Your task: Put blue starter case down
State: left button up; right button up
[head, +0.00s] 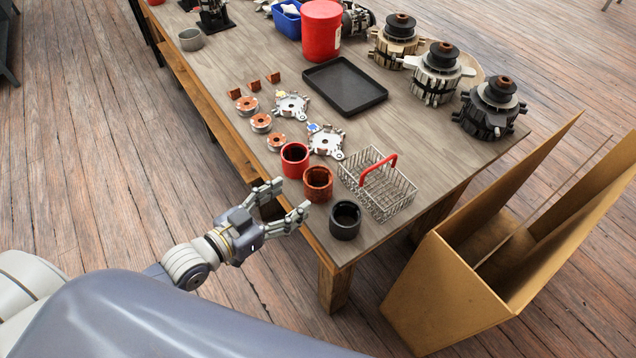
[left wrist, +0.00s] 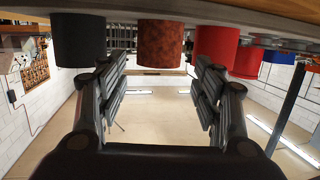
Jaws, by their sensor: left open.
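No blue starter case shows in either view. Three cylindrical cases stand at the table's near edge: a red case (head: 295,160), a rusty brown case (head: 318,184) and a black case (head: 345,220). My left gripper (head: 292,197) is open and empty, just off the table's edge beside the brown case. In the left wrist view, which looks upside down, the brown case (left wrist: 160,45) shows between and beyond the open fingers, the black case (left wrist: 78,40) to the left and the red case (left wrist: 213,42) to the right. My right gripper is not in view.
A wire basket (head: 392,205) with a red handle stands beside the black and brown cases. Beyond lie white brackets (head: 325,143), copper-coloured rings (head: 261,122), a black tray (head: 345,86), a red bucket (head: 321,30) and alternators (head: 489,108). A large cardboard box (head: 450,290) stands right of the table.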

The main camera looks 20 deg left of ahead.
aim_at(307, 187)
pick_arm(q)
jog(key=x, duration=0.4)
jog(key=shift+w+d+f, duration=0.1)
jog(key=shift+w, duration=0.2)
jog(key=shift+w+d, duration=0.25)
jog(key=shift+w, duration=0.2)
jog(key=shift+p+x, duration=0.55)
jog(key=shift+x, duration=1.65)
jog(key=shift+c, duration=0.6)
jog(key=c, duration=0.9)
grip_shut()
